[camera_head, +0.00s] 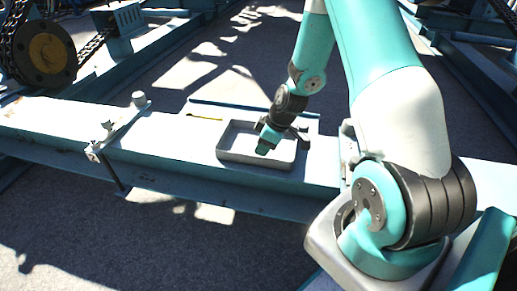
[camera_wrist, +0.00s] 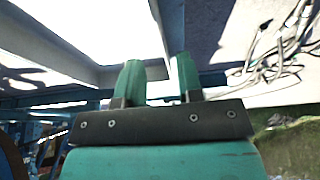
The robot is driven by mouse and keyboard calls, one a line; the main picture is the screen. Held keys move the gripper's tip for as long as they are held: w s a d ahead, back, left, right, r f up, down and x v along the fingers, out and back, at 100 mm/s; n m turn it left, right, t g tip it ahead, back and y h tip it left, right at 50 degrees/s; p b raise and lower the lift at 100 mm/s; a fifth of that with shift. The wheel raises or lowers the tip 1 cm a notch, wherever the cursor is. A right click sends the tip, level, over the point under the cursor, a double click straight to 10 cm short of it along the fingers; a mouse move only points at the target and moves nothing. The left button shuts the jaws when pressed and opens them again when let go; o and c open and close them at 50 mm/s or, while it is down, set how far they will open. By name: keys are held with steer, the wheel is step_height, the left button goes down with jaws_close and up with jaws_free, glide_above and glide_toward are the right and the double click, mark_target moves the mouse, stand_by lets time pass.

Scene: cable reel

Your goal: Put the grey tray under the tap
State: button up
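The grey tray (camera_head: 228,153) is shallow and rectangular and lies flat on the pale blue beam, right of the tap. The tap (camera_head: 125,122) sits on the beam to the left, with a pipe going down at the beam's front side. My gripper (camera_head: 264,149) points down at the tray, its fingertips over or inside it. In the wrist view, my gripper's two teal fingers (camera_wrist: 156,78) stand apart with a gap between them. A pale edge, seemingly of the tray, shows behind the gap. I cannot tell whether either finger touches it.
The beam (camera_head: 180,150) is clear between the tray and the tap. A dark reel with chains (camera_head: 47,54) stands at the back left. A small yellow item (camera_head: 204,117) lies behind the tray. Loose pale cables (camera_wrist: 275,60) show at right in the wrist view.

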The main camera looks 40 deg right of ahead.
mark_target(252, 164)
steer(key=x, duration=0.2)
steer(key=b+x, duration=0.1)
steer(key=x, duration=0.1)
steer(key=b+x, duration=0.1)
steer(key=x, duration=0.2)
steer(key=shift+w+a, duration=0.3)
steer(key=shift+r, duration=0.15)
jaws_close()
